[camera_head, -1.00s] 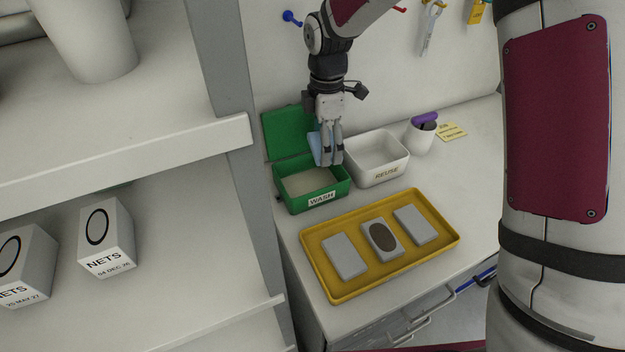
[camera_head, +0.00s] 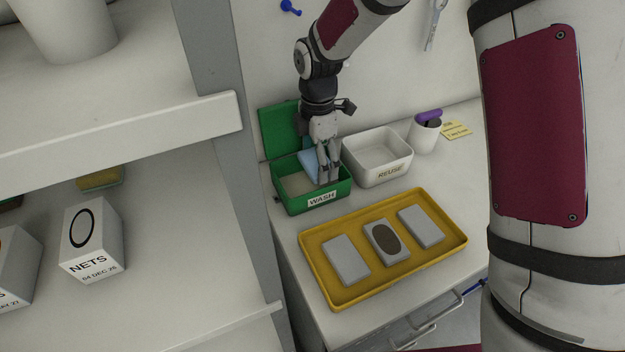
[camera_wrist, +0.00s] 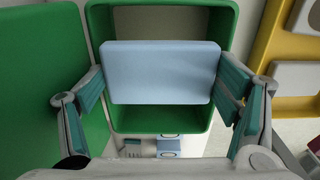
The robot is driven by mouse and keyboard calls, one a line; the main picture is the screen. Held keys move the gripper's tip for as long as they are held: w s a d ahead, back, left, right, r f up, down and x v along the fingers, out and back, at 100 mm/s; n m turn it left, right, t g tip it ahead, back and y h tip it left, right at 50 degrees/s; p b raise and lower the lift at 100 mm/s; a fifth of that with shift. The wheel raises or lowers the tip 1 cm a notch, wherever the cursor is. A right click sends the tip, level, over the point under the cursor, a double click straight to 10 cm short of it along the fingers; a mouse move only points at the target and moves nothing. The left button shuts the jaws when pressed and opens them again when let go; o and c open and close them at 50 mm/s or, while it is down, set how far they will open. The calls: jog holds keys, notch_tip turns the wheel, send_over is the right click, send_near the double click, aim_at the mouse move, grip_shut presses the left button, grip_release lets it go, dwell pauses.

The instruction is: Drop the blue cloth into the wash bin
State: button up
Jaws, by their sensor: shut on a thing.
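The blue cloth (camera_wrist: 161,72) is a pale blue flat rectangle held between the fingers of my gripper (camera_wrist: 161,90). In the head view my gripper (camera_head: 327,180) points down into the right part of the green wash bin (camera_head: 287,206), with the cloth (camera_head: 309,163) beside its fingers. The bin has a "WASH" label and its green lid stands open at the back. In the wrist view the cloth lies across the bin's opening (camera_wrist: 160,120), inside its outline. The fingers hide part of the cloth in the head view.
A white "REUSE" bin (camera_head: 378,157) stands just right of the wash bin. A yellow tray (camera_head: 350,293) with three grey pads, one with a dark oval, lies in front. A shelf post (camera_head: 222,130) rises at left.

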jog(key=o, duration=1.4)
jog(key=shift+w+r, duration=0.1)
jog(key=shift+r, duration=0.15)
notch_tip(320, 180, up, 11)
jog(key=shift+r, duration=0.2)
jog(key=shift+s, duration=0.2)
